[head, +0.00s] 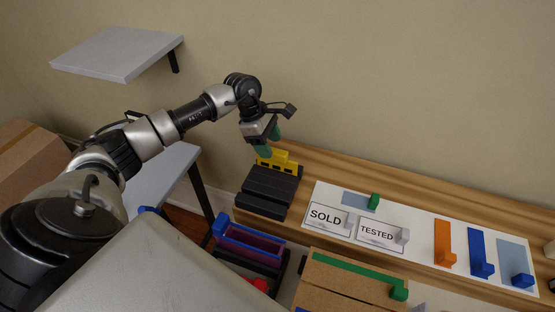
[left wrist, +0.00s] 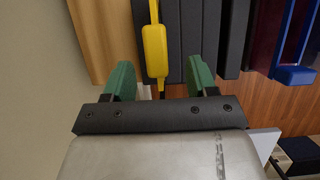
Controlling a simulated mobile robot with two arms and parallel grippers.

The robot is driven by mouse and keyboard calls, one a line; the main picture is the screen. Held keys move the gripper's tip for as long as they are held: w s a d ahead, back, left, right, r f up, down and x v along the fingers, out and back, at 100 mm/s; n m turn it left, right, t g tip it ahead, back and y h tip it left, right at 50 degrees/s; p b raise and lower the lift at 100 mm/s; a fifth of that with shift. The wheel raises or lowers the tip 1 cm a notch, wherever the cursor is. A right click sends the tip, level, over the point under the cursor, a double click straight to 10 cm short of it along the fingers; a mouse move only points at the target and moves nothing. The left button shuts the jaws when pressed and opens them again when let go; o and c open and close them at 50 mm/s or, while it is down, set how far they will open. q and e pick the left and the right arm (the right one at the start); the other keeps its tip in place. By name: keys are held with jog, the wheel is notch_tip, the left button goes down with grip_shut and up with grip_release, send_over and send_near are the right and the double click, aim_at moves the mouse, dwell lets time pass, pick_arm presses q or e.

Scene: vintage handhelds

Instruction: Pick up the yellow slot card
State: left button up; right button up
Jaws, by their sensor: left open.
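The yellow slot card (head: 281,158) stands in the far end of a black slotted holder (head: 268,192) on the wooden counter. My left gripper (head: 268,143) is open just above and beside the card, with its green fingertips pointing down. In the left wrist view the yellow card (left wrist: 155,52) shows between the two spread green fingers (left wrist: 160,72), with a gap on each side. The dark ribbed holder (left wrist: 192,40) lies beyond it. My right gripper is in neither view.
A white board (head: 330,192) on the counter bears SOLD and TESTED cards, a green tab, and orange (head: 443,242) and blue pieces. A blue-purple bin (head: 250,241) stands in front of the holder. A grey wall shelf (head: 118,52) hangs at upper left. The wall is close behind.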

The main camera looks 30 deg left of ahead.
aim_at(276, 151)
pick_arm(q)
jog(key=p+x, duration=0.1)
jog(key=x, duration=0.1)
jog(key=p+x, duration=0.1)
jog(key=shift+w+d+f, duration=0.25)
jog(key=shift+d, duration=0.05)
jog(key=shift+f, duration=0.5)
jog(key=shift+d, duration=0.1)
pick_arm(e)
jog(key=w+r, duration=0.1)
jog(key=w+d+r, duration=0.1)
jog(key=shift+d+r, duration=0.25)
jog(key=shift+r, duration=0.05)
pick_arm(q)
jog(key=shift+c, duration=0.9)
jog(key=c, duration=0.7)
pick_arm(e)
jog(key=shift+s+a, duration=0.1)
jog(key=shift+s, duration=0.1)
